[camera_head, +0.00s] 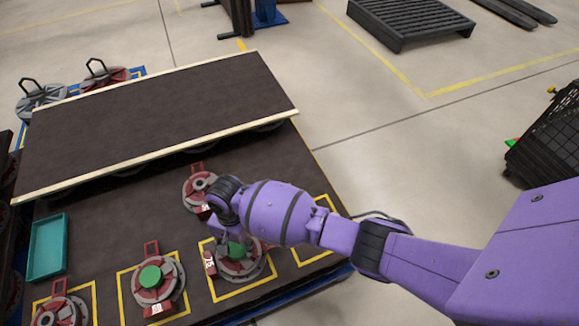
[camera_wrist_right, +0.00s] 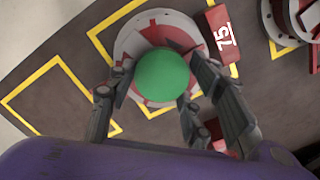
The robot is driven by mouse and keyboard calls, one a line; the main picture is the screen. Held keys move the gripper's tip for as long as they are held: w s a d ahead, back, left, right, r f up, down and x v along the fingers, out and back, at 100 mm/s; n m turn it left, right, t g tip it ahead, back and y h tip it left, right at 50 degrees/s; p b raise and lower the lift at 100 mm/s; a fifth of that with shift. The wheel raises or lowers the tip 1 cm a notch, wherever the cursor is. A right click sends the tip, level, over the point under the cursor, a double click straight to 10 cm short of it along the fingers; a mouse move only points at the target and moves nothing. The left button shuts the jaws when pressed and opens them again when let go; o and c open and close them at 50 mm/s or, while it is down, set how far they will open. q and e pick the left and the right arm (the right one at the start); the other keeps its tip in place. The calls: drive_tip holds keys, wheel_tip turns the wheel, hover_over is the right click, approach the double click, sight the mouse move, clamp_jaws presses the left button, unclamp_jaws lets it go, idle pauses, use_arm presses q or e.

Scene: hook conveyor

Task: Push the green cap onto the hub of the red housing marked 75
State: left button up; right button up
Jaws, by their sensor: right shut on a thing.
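The red and grey housing marked 75 (camera_head: 258,268) sits in a yellow-outlined square at the front of the dark table. In the right wrist view its red tag reads 75 (camera_wrist_right: 224,36), beside the grey and red disc (camera_wrist_right: 128,40). The green cap (camera_wrist_right: 162,75) is over the middle of that disc, between the fingers of my right gripper (camera_wrist_right: 165,98), which is shut on it. In the head view the cap (camera_head: 236,250) is partly covered by my right gripper (camera_head: 230,238). Whether the cap touches the hub is hidden. My left gripper is not in view.
Another housing (camera_head: 160,286), with a green cap (camera_head: 150,277) on it, stands to the left. One more housing (camera_head: 201,187) lies behind my gripper. A teal tray (camera_head: 47,247) is at the left. A raised dark shelf (camera_head: 160,115) spans the back.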

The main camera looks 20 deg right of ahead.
drive_tip(key=shift+w+a, duration=0.1)
drive_tip(key=shift+w, duration=0.15)
drive_tip(key=o, duration=0.9)
